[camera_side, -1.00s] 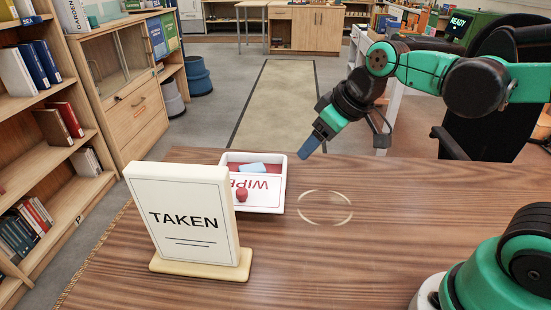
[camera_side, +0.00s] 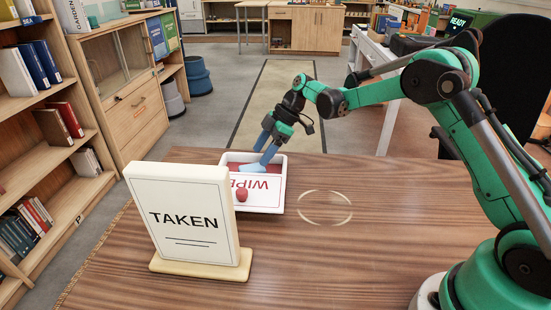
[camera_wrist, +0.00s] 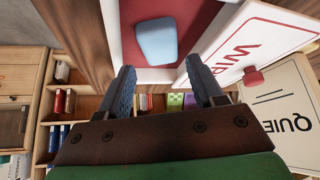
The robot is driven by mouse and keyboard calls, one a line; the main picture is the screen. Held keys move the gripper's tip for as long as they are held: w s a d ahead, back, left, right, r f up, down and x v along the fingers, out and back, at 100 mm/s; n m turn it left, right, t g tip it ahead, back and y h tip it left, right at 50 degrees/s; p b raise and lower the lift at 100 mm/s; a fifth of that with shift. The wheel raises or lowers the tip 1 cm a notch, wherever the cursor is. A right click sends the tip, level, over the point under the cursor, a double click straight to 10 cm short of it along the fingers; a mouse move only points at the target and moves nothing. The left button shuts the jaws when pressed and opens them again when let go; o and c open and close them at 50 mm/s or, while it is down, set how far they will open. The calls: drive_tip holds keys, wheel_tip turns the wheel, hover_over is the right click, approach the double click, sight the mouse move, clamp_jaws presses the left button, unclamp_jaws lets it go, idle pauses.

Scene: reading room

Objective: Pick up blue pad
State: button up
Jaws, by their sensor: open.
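The blue pad (camera_wrist: 157,42) is a small light-blue rounded block lying on the red floor of a white box (camera_wrist: 118,40).
A cream sign (camera_side: 186,215) reading TAKEN stands on the wooden table (camera_side: 350,265), in front and left of the box. A pale ring (camera_side: 325,208) marks the table right of the box. Bookshelves (camera_side: 65,185) stand at the left.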

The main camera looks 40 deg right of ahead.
sight(253, 167)
drive_tip(key=shift+x, duration=2.2)
clamp_jaws()
drive_tip(key=shift+r, duration=0.1)
wheel_tip(253, 167, up, 20)
